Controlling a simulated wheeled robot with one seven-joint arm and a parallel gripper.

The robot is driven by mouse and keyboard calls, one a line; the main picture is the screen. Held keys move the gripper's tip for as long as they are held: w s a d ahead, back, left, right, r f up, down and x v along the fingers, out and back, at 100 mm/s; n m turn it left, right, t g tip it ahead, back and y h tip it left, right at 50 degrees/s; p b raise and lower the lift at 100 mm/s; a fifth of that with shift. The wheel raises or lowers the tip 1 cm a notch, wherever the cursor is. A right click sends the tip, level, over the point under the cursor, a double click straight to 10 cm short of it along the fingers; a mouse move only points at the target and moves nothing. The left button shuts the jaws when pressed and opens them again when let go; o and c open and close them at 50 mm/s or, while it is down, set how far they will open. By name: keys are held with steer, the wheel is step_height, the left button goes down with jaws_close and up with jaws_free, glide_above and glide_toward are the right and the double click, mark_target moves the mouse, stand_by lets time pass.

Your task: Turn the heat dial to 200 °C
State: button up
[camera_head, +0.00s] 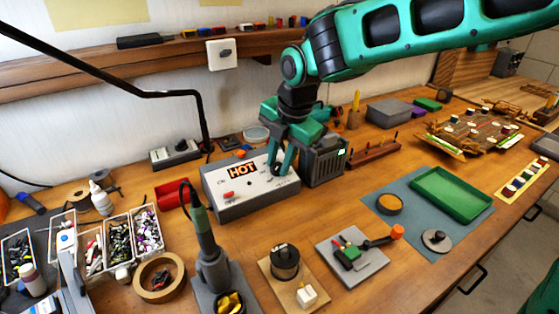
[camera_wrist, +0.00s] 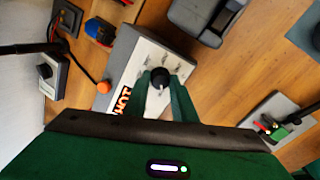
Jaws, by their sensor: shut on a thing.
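The heat control box (camera_head: 235,205) is grey with a pale sloped face, a HOT display (camera_head: 243,170) and a red switch (camera_head: 228,196). My gripper (camera_head: 281,168) reaches down to the right part of that face. In the wrist view the heat dial (camera_wrist: 160,76) is a black round knob with a light pointer mark, on the box's pale face (camera_wrist: 133,72). My gripper's green fingers (camera_wrist: 159,88) are shut on the dial, one on each side. The scale markings around the dial are too small to read. In the head view the fingers mostly hide the dial.
A dark vented box (camera_head: 323,165) stands close to the right of the control box. A soldering iron in its stand (camera_head: 207,250) is in front, and a red bin (camera_head: 172,194) is at the left. The wooden bench is clear just right of the control box's front.

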steer(key=shift+w+d, duration=0.15)
steer(key=shift+w, duration=0.05)
steer(key=o, duration=1)
steer(key=shift+o, duration=0.2)
steer(key=shift+s, duration=0.1)
steer(key=v, duration=1)
steer(key=shift+r, duration=0.35)
